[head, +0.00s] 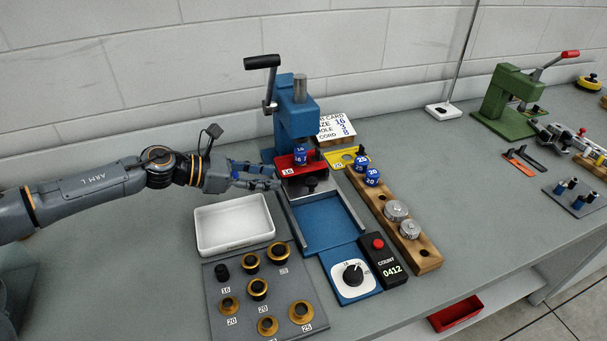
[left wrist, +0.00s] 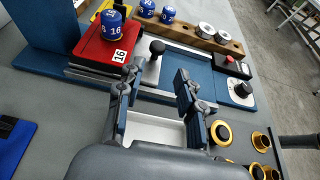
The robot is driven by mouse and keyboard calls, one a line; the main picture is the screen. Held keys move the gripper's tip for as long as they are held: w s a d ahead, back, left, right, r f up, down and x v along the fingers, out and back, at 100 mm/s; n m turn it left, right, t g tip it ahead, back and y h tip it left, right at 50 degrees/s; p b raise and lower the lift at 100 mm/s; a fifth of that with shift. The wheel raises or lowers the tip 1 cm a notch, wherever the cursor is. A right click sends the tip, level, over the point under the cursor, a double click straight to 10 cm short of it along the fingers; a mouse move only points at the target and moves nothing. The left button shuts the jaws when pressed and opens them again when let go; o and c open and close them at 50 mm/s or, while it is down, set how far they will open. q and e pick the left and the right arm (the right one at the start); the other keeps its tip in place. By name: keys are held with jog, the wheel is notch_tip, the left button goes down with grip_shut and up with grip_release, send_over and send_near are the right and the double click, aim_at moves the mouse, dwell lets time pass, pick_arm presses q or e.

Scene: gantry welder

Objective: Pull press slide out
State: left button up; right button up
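The blue press (head: 297,115) stands at the back of the bench with its black lever up. A red block (head: 291,168) marked 16 sits under the press head, with a blue 16 piece (head: 299,156) on it. In front of the red block is the slide's metal front with a black knob (head: 311,182); the knob also shows in the left wrist view (left wrist: 157,47). The blue slide bed (head: 327,222) in front is empty. My left gripper (head: 270,179) is open and empty, just left of the knob and apart from it. My right gripper is not in view.
A white tray (head: 233,224) lies below my left gripper. A grey board (head: 238,309) with several brass rings is in front. A dial box (head: 352,274), a black counter (head: 383,261) and a wooden rack (head: 426,255) stand to the right. A green press (head: 506,100) is farther right.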

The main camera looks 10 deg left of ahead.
aim_at(310, 181)
pick_arm(q)
jog(key=p+x, duration=0.1)
jog(key=x, duration=0.7)
jog(key=shift+w+d+f, duration=0.1)
jog(key=shift+w+d, duration=0.05)
jog(key=shift+w, duration=0.05)
jog(key=shift+w+d+f, duration=0.35)
jog(key=shift+w+d, duration=0.05)
jog(key=shift+d, duration=0.1)
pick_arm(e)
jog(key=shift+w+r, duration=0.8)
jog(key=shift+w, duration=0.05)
pick_arm(q)
jog(key=shift+c, duration=0.4)
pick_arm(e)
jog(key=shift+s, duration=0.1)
pick_arm(q)
grip_shut()
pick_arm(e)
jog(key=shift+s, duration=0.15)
